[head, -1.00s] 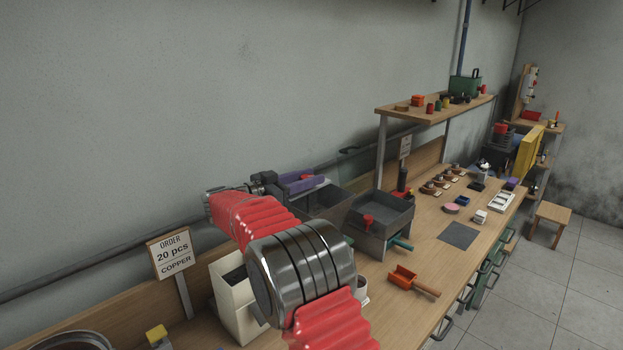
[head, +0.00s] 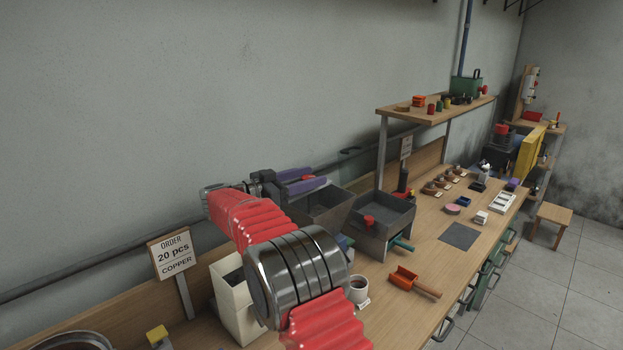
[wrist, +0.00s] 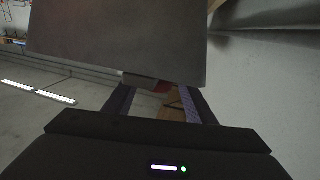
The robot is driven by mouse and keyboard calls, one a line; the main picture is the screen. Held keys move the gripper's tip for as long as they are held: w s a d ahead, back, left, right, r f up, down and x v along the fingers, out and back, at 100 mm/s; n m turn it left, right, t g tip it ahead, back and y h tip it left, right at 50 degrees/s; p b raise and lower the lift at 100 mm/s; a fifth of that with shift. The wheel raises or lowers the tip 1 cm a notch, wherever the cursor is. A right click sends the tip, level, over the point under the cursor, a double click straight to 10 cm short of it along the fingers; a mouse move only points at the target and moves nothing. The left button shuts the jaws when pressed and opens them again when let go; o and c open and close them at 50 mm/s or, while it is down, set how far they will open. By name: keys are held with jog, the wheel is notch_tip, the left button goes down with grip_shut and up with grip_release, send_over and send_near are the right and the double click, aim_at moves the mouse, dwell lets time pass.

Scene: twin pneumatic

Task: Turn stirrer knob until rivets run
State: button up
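My gripper (head: 312,182) is at the left grey hopper (head: 326,203), with its two purple-padded fingers spread apart. A small red knob (head: 308,178) shows between or just behind the fingers. In the wrist view my gripper (wrist: 158,98) has its fingers apart, and a red piece (wrist: 161,87) shows between them beneath a large grey panel (wrist: 120,45). I cannot tell whether either finger touches the knob. A second grey hopper (head: 384,212) to the right carries another red knob (head: 369,220). No moving rivets can be made out.
A sign (head: 174,254) reads "ORDER 20 pcs COPPER". A white bin (head: 236,300) and a cup (head: 359,287) stand near my arm. An orange scoop (head: 404,278) lies on the bench (head: 440,268). A shelf (head: 420,112) rises behind the right hopper.

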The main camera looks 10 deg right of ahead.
jog(key=shift+s+a, duration=0.1)
jog(key=v, duration=1.3)
jog(key=shift+a, duration=0.3)
jog(key=shift+f, duration=0.15)
